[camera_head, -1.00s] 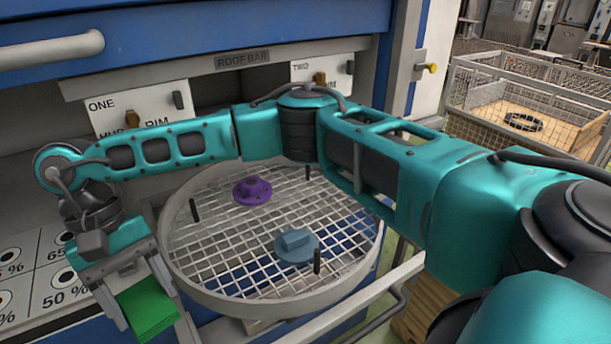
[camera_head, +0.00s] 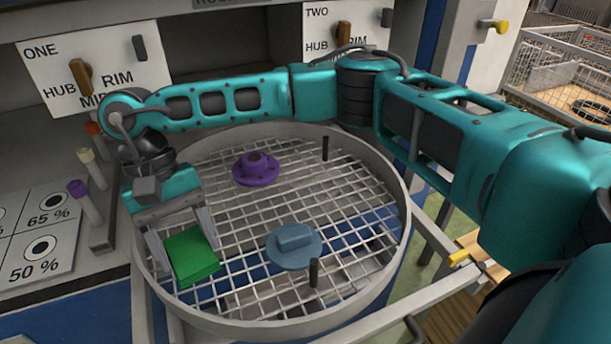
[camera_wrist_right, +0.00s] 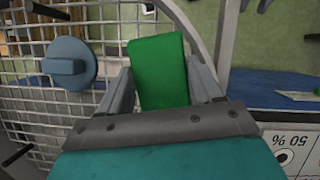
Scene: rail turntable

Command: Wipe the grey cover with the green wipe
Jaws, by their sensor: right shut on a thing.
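My right gripper (camera_head: 190,256) is shut on the green wipe (camera_head: 192,254), a folded block between its fingers. It hangs over the left front part of the round mesh turntable (camera_head: 330,205). The blue-grey round cover (camera_head: 294,256), with a raised block handle, lies on the mesh to the right of the wipe, with a gap between them. In the right wrist view the wipe (camera_wrist_right: 160,72) stands between both fingers, and the cover (camera_wrist_right: 68,75) is at the left, apart from it. My left gripper is out of view.
A purple flanged hub (camera_head: 256,170) sits on the mesh behind the cover. Black upright pegs stand by the cover (camera_head: 314,272) and at the back (camera_head: 325,148). Capped tubes (camera_head: 88,200) stand left of the rim. Mesh between wipe and cover is clear.

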